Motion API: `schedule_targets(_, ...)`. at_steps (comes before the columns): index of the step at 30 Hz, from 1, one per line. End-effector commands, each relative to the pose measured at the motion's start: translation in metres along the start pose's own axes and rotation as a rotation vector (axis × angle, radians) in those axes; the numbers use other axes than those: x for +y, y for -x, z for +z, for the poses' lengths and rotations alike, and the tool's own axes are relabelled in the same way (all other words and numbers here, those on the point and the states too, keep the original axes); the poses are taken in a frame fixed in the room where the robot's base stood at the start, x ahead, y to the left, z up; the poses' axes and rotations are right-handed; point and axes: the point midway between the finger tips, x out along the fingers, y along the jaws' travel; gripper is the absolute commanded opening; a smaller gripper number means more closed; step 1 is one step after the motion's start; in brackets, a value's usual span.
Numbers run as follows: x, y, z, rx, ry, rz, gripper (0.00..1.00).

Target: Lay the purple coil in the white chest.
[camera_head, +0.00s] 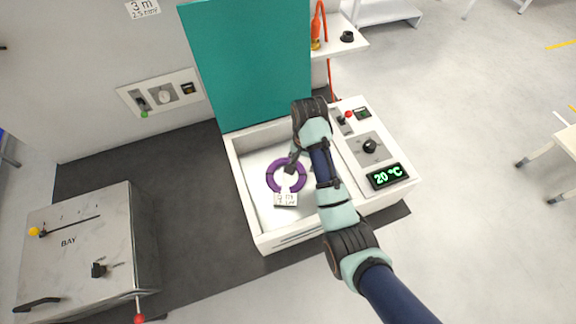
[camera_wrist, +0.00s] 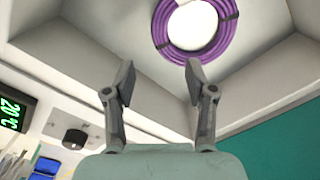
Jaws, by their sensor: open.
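The purple coil (camera_head: 272,178) lies on the floor of the open white chest (camera_head: 243,200), with a white label at its near side. The coil also shows in the wrist view (camera_wrist: 229,40) at the top, with dark ties around it. My gripper (camera_head: 291,163) is inside the chest's opening, by the coil's upper right side in the head view. In the wrist view my gripper (camera_wrist: 160,75) has its fingers spread with nothing between them, apart from the coil. The chest's teal lid (camera_head: 250,65) stands raised at the back.
A control panel with a dial (camera_head: 369,146) and a 20 °C display (camera_head: 388,176) is right of the chest opening. A metal box marked BAY (camera_head: 75,240) stands at the left. An orange cable (camera_head: 324,25) hangs by a shelf behind.

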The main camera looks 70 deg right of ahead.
Motion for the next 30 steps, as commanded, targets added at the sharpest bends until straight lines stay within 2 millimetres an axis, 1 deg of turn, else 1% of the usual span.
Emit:
schedule_targets(10, -0.002, 0.0, 0.002, 0.004, 0.008, -0.003, 0.56)
schedule_targets(11, -0.006, 0.0, 0.005, 0.012, 0.024, -0.01, 0.56)
schedule_targets(13, -0.029, 0.004, 0.024, 0.057, 0.118, -0.05, 0.56)
schedule_targets(14, -0.043, 0.008, 0.038, 0.089, 0.185, -0.079, 0.56)
schedule_targets(15, -0.067, 0.015, 0.063, 0.143, 0.295, -0.13, 0.56)
schedule_targets(17, -0.103, 0.032, 0.114, 0.242, 0.499, -0.227, 0.56)
schedule_targets(18, -0.122, 0.047, 0.153, 0.313, 0.643, -0.3, 0.56)
schedule_targets(19, -0.134, 0.06, 0.184, 0.368, 0.749, -0.359, 0.56)
schedule_targets(20, -0.142, 0.073, 0.216, 0.422, 0.851, -0.417, 0.56)
schedule_targets(21, -0.148, 0.093, 0.256, 0.492, 0.976, -0.496, 0.56)
schedule_targets(23, -0.147, 0.122, 0.31, 0.588, 1.137, -0.61, 0.56)
schedule_targets(24, -0.142, 0.14, 0.341, 0.645, 1.226, -0.678, 0.56)
schedule_targets(25, -0.137, 0.153, 0.361, 0.683, 1.282, -0.726, 0.56)
schedule_targets(27, -0.124, 0.176, 0.396, 0.755, 1.379, -0.816, 0.56)
schedule_targets(30, -0.111, 0.197, 0.422, 0.815, 1.45, -0.89, 0.56)
